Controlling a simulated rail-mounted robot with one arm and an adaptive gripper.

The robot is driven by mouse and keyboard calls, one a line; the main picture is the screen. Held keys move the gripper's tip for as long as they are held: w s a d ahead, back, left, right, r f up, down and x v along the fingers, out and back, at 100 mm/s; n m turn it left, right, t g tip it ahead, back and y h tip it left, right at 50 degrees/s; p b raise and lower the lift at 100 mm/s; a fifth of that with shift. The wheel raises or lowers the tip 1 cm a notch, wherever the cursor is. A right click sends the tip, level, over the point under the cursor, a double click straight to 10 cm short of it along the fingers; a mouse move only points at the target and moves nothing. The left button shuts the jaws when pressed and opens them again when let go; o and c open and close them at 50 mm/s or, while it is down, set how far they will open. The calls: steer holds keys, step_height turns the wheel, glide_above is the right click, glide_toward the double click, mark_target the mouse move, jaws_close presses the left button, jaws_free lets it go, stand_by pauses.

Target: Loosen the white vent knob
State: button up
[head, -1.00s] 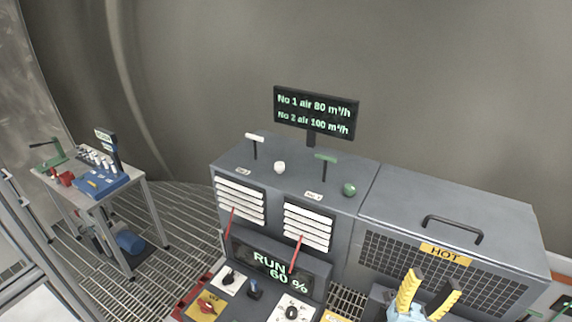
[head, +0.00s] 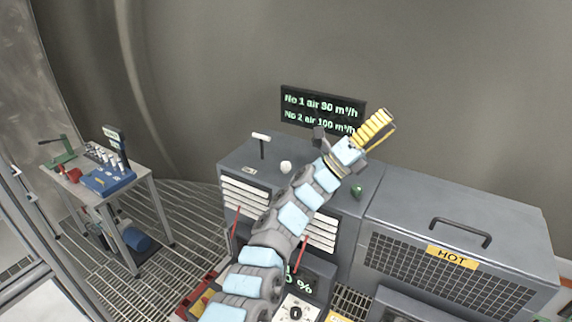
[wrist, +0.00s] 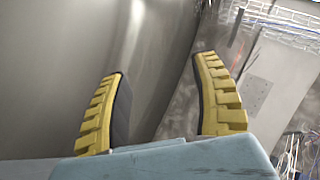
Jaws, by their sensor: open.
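The white vent knob (head: 286,167) sits on top of the grey cabinet, left of my arm in the head view. A white-topped T-handle (head: 262,141) stands just behind and left of it. My gripper (head: 383,129) has yellow ridged fingers and is raised above the cabinet's right part, in front of the display's right edge. It is up and to the right of the white knob, well apart from it. In the wrist view the two fingers (wrist: 160,95) are spread with nothing between them. The knob is not in the wrist view.
The display (head: 322,109) reads No 1 air 80 and No 2 air 100 m³/h. A green knob (head: 356,190) is right of my arm; the green T-handle is hidden. A lower box marked HOT (head: 453,256) has a handle. A tool bench (head: 125,181) stands left.

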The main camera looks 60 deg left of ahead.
steer(key=s+a+m+g+y, duration=0.2)
steer(key=s+a+g+y, duration=0.1)
steer(key=a, duration=0.3)
steer(key=m+g+y, duration=0.3)
steer(key=g+y, duration=0.5)
steer(key=g, duration=0.1)
glide_toward(286, 163)
steer(key=shift+w+f+b, duration=0.3)
steer(key=shift+w+b, duration=0.1)
steer(key=shift+w, duration=0.3)
steer(key=shift+b+x, duration=0.75)
steer(key=shift+x, duration=1.3)
steer(key=shift+b+x, duration=0.35)
steer(key=shift+x, duration=0.45)
steer(key=shift+w+a+p, duration=0.1)
steer(key=shift+w+p, duration=0.35)
steer(key=shift+w, duration=0.3)
steer(key=shift+w+a+f, duration=0.2)
steer(key=shift+w+f, duration=0.2)
steer(key=shift+w, duration=0.05)
steer(key=shift+f+p, duration=0.1)
steer(key=shift+p, duration=0.2)
